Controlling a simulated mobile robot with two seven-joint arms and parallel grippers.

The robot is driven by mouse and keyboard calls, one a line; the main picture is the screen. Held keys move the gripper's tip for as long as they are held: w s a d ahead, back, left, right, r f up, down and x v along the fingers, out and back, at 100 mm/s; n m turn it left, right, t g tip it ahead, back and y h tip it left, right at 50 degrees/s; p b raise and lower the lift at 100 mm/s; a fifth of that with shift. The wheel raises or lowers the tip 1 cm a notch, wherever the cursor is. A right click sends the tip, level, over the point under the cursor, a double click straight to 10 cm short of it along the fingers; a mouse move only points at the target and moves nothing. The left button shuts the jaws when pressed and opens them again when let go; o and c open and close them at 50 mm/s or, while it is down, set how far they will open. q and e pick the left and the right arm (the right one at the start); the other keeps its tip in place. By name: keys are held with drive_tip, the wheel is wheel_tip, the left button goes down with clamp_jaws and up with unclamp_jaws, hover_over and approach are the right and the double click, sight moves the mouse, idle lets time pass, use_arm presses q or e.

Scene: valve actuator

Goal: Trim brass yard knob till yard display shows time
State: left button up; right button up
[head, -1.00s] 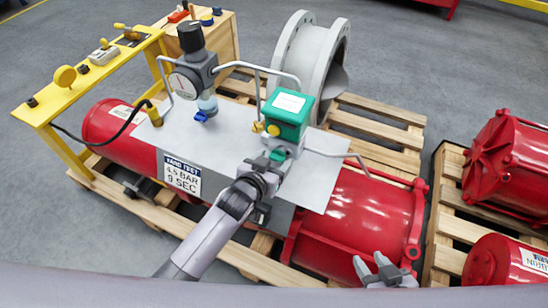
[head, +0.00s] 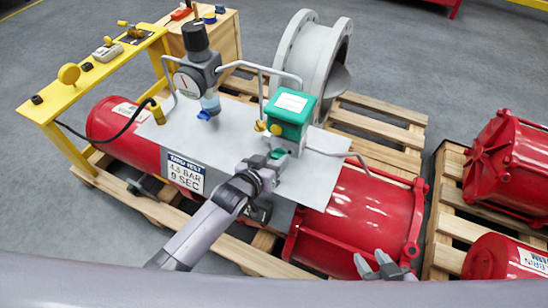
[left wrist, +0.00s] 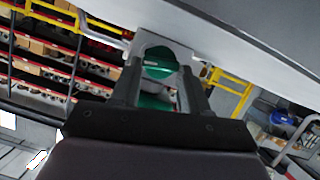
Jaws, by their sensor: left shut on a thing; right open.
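A green box with a white label (head: 291,103) stands on the grey plate over the red actuator. Brass-coloured knobs (head: 261,126) sit on its left side. My left gripper (head: 276,156) is below the box's front, shut on a green round knob (left wrist: 158,62), which shows between its fingers in the left wrist view. The gripper does not touch the brass-coloured knobs. A white sign (head: 186,173) on the plate's front reads 4.5 BAR and 9 SEC. I cannot make out a separate display. My right gripper (head: 376,264) is open and empty above the red cylinder's near right end.
A black-knobbed regulator with a round gauge (head: 187,84) stands left of the green box, with grey tubes between them. A yellow bench (head: 95,75) is at the left. A grey flanged pipe (head: 318,60) stands behind. More red cylinders (head: 505,155) lie on a pallet at the right.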

use_arm(q)
drive_tip(key=shift+w+a+f+n+h+b, duration=0.1)
drive_tip(key=shift+n+h+b, duration=0.1)
drive_tip(key=shift+n+h, duration=0.15)
drive_tip(key=shift+a+f+n+h+b, duration=0.15)
drive_tip(key=shift+n+h, duration=0.1)
drive_tip(key=shift+n, duration=0.2)
drive_tip(key=shift+n+g+h+b, duration=0.3)
drive_tip(key=shift+n+h+b, duration=0.2)
drive_tip(key=shift+n+b, duration=0.4)
drive_tip(key=shift+r, duration=0.1)
drive_tip(key=o, duration=1.1)
drive_tip(key=shift+c, duration=0.2)
drive_tip(key=shift+p+v, duration=0.55)
drive_tip(key=shift+v, duration=3)
